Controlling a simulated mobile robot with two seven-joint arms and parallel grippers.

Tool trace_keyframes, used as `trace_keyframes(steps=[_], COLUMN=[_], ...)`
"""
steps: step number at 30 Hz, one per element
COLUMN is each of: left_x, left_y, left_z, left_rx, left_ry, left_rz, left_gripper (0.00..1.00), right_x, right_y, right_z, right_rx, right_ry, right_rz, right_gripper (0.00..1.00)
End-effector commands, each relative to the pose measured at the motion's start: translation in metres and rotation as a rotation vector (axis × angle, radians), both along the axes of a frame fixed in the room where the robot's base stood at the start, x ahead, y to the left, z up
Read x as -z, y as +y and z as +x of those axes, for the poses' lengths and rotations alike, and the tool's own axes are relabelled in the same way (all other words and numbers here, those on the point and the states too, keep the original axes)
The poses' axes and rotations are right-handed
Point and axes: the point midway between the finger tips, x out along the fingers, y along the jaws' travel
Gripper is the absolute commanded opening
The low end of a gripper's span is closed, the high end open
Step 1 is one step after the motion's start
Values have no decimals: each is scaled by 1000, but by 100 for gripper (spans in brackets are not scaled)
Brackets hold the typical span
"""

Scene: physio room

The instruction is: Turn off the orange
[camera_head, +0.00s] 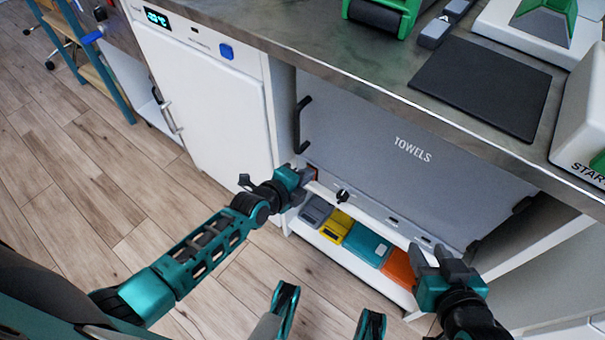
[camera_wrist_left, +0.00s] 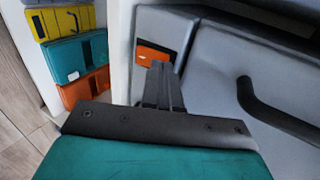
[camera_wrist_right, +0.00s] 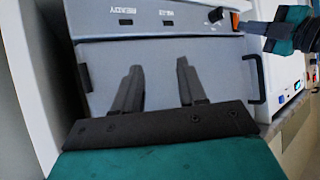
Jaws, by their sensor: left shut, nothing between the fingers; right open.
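An orange switch (camera_wrist_left: 155,57) sits in a dark frame on the grey towel unit's control strip, with a small white mark on its face. In the head view only a sliver of the orange switch (camera_head: 314,173) shows beside my left gripper (camera_head: 306,174). My left gripper is shut and empty, its fingertips (camera_wrist_left: 160,72) in front of the switch's lower part; I cannot tell whether they touch it. My right gripper (camera_head: 430,252) is open and empty in front of the right end of the strip; its spread fingers (camera_wrist_right: 158,82) also show in the right wrist view.
The grey TOWELS door (camera_head: 400,120) has a black handle (camera_head: 302,125). A black knob (camera_head: 343,195) and small indicators are on the strip. Below are grey, yellow, teal and orange boxes (camera_head: 398,270) on a shelf. A white cabinet (camera_head: 205,90) stands left; the counter (camera_head: 350,60) overhangs.

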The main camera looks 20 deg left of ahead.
Motion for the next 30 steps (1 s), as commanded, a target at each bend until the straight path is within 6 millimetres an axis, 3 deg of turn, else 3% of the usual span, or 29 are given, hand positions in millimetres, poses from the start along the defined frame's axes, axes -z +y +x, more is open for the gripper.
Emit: trace_keyframes(steps=[5,18,30], left_x=[2,-14,-13], left_y=[1,1,1], left_z=[-1,-1,-1], left_rx=[0,-1,-1], left_ry=[2,1,1], left_rz=[1,1,1], left_gripper=[0,0,0], right_x=[5,-14,-13], right_y=[-3,-3,-3], right_z=[-1,-2,-2], right_rx=[-1,0,1], right_ry=[10,10,8], right_rz=[-10,-10,-9], right_gripper=[41,41,41])
